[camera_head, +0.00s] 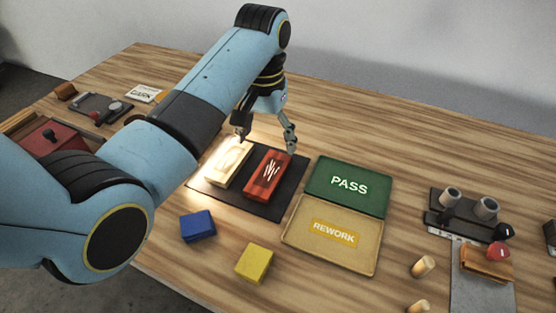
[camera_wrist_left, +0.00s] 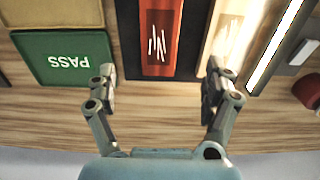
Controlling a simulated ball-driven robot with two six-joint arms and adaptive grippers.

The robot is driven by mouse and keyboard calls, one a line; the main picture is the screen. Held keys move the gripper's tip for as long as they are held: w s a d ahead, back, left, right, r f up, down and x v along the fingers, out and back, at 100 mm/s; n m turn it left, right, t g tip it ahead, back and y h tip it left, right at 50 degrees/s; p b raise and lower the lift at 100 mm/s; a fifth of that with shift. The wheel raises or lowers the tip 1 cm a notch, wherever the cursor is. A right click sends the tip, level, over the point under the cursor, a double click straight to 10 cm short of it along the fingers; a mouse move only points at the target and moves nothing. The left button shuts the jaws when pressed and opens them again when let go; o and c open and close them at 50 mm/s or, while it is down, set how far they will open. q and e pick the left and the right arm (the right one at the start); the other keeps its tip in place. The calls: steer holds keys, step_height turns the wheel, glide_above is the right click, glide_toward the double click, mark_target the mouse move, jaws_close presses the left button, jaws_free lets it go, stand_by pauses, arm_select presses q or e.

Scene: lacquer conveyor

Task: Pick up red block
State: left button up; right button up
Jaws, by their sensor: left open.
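The red block (camera_head: 268,177), a flat dark-red slab with white scratch marks on top, lies on the right half of a black mat (camera_head: 258,207). In the left wrist view the red block (camera_wrist_left: 160,32) shows between my finger lines, toward the top of the picture. My left gripper (camera_head: 266,142) is open and empty, above the far end of the mat, pointing down. In the left wrist view its fingers (camera_wrist_left: 159,78) are wide apart, and neither visibly touches the block. My right gripper is in no view.
A pale, brightly lit slab (camera_head: 229,162) lies left of the red block. A green PASS tray (camera_head: 319,187) and a tan REWORK tray (camera_head: 300,236) are to the right. Blue (camera_head: 197,226) and yellow (camera_head: 254,263) blocks lie in front. A clamp fixture (camera_head: 465,218) stands far right.

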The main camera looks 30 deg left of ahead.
mark_target(269, 172)
arm_select(q)
step_height(269, 172, down, 2)
steer(key=shift+w+d+f, duration=0.1)
steer(key=shift+s+f, duration=0.2)
steer(key=shift+f, duration=0.8)
steer(key=shift+w+f, duration=0.1)
steer(key=shift+f, duration=0.25)
step_height(269, 172, down, 5)
steer(key=shift+f, duration=0.15)
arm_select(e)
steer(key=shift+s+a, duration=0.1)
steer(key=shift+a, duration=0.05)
arm_select(q)
steer(key=shift+c, duration=0.4)
steer(key=c, duration=1.3)
steer(key=shift+o, duration=0.2)
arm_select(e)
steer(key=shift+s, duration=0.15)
arm_select(q)
steer(key=shift+r, duration=0.2)
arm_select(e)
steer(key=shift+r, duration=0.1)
